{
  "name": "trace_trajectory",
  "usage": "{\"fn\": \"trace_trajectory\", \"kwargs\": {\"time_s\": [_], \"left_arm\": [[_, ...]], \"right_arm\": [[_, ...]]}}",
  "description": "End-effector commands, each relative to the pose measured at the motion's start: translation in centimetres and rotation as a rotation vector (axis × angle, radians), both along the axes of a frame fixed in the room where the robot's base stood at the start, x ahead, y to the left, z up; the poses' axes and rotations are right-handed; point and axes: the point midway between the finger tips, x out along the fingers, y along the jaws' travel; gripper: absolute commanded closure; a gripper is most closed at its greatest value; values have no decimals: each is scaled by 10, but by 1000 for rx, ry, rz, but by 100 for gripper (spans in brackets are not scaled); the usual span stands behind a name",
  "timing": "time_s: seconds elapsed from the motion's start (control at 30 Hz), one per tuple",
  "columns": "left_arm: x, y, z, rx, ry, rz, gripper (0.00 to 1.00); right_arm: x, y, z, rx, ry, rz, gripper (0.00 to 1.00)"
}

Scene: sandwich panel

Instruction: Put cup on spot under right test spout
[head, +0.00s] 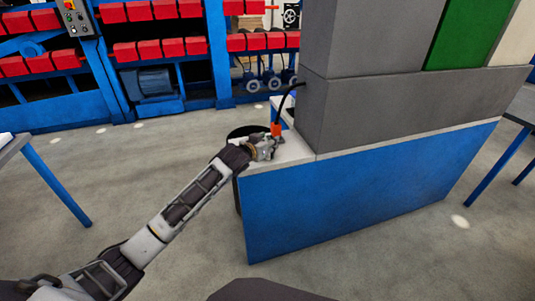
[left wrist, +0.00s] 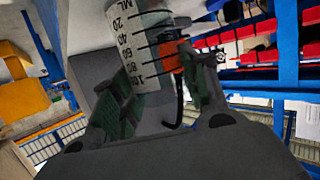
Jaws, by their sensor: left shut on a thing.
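My left gripper (head: 268,147) is at the near left corner of the white counter top (head: 290,150). In the left wrist view, it is shut on the cup (left wrist: 132,45), a pale measuring cup with black ML marks, with a dark green finger on each side. In the head view I cannot make out the cup clearly at the gripper. An orange spout fitting (head: 276,129) with a thin black tube shows just beyond the gripper. The orange fitting (left wrist: 170,57) also shows close beside the cup; I cannot tell whether they touch. The spot is not visible. My right gripper is not in view.
Large grey blocks (head: 385,110) stand on the blue-fronted counter (head: 350,190), right of my gripper. A dark round bin (head: 238,133) is partly hidden behind my gripper. A blue machine (head: 165,95) with red blocks stands behind. The floor at left is mostly clear.

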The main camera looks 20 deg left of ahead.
Motion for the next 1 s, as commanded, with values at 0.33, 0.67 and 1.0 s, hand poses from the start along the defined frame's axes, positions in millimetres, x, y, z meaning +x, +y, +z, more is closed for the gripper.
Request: {"fn": "trace_trajectory", "kwargs": {"time_s": [0.33, 0.67, 1.0], "left_arm": [[0, 0, 1, 0, 0, 0, 88], [0, 0, 23, 0, -3, 1, 88], [0, 0, 72, 1, -3, 1, 88]], "right_arm": [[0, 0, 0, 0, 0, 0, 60], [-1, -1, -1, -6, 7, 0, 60], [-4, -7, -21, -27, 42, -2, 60]]}}
